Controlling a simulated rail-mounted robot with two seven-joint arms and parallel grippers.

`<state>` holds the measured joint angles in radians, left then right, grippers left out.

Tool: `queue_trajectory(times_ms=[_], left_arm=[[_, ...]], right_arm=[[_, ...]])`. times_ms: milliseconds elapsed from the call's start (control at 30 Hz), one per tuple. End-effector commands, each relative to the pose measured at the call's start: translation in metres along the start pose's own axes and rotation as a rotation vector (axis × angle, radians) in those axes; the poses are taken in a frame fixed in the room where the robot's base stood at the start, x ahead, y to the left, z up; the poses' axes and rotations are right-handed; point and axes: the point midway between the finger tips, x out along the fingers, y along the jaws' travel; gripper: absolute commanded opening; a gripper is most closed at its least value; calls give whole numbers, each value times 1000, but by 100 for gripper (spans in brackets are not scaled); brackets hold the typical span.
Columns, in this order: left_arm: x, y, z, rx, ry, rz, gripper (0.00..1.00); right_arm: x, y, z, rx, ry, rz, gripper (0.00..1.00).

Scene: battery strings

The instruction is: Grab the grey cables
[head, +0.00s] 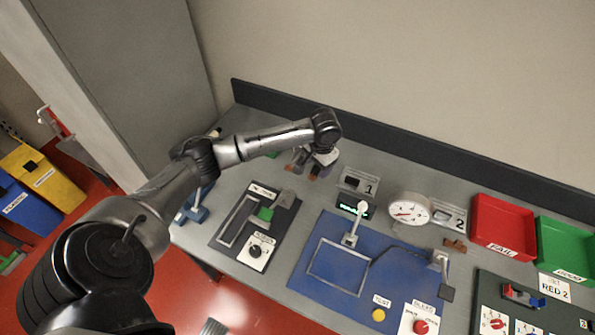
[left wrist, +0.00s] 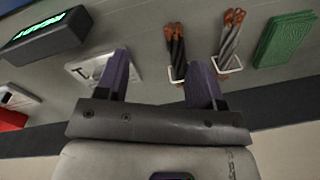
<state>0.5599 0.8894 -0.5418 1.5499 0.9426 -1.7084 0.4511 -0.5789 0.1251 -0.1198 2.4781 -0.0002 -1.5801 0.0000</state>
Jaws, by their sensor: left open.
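Two short cable bundles with orange-brown ends stand in white brackets in the left wrist view. The right bundle looks grey (left wrist: 231,42); the left bundle looks darker (left wrist: 175,45). My left gripper (left wrist: 159,65) is open, with its two purple-grey fingers apart and nothing held between them. The dark bundle is just right of the gap, near the right finger; the grey bundle is farther right, outside the fingers. In the head view my left gripper (head: 318,158) is over the back of the bench and partly hides the bundles, whose orange ends show below it.
A green ribbed block (left wrist: 285,40) is beyond the grey bundle. A black box with a green display (left wrist: 48,35) is on the other side. In the head view a round gauge (head: 409,211), a blue board (head: 305,284) and a red tray (head: 500,254) lie to the right.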

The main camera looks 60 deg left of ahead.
Motion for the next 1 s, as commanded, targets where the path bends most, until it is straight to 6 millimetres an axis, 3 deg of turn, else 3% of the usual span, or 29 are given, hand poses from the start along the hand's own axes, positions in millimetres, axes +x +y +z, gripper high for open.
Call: queue_trajectory(times_ms=[33, 100, 200, 333, 500, 800, 1000], left_arm=[[6, -28, -13, -74, 1, -6, 62], [-4, -56, -22, -162, -5, 3, 62], [-16, -90, -28, -269, -10, 21, 62], [-30, -119, -31, -365, -10, 46, 62], [-29, -135, -30, -422, -13, 64, 62], [19, -134, -30, -427, -14, 66, 62], [40, -132, -31, -426, -12, 67, 62]], right_arm=[[27, 0, 8, -3, 1, 3, 43], [41, 0, 12, -4, 2, 5, 43], [56, -1, 17, -3, 2, 4, 43], [68, -2, 21, -1, 3, 2, 43], [76, -4, 23, 3, 4, -2, 43], [84, -6, 27, 9, 2, -7, 43], [87, -6, 28, 8, 2, -7, 43]])
